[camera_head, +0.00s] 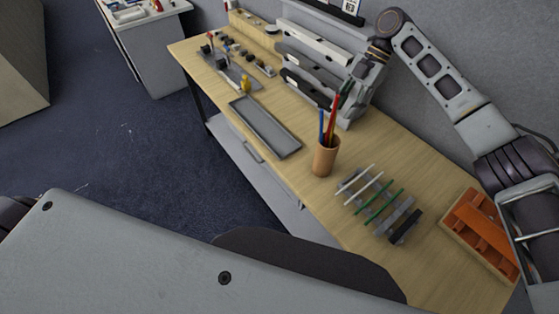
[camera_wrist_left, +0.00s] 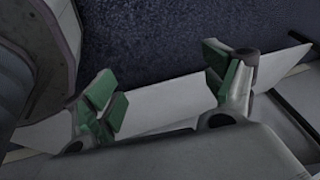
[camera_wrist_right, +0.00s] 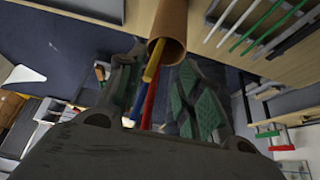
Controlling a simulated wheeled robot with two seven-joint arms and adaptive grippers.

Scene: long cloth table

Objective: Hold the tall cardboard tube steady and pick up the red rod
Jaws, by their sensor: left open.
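The brown cardboard tube (camera_head: 325,158) stands upright on the wooden table in the head view. The red rod (camera_head: 333,118) and a blue rod (camera_head: 321,124) stick up from it. My right gripper (camera_head: 342,97) is above the tube at the rods' upper ends. In the right wrist view, the tube (camera_wrist_right: 170,22), red rod (camera_wrist_right: 148,104) and a yellow rod (camera_wrist_right: 153,61) show between the spread fingers of my right gripper (camera_wrist_right: 158,88). I see no clear grip on the red rod. My left gripper (camera_wrist_left: 163,95) is open and empty, away from the tube.
A grey tray (camera_head: 264,127) lies left of the tube. A rack with white and green rods (camera_head: 378,201) lies to its right, and an orange compartment box (camera_head: 480,229) is further right. A grey stand (camera_head: 310,65) with tilted shelves is behind. Dark floor lies in front.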

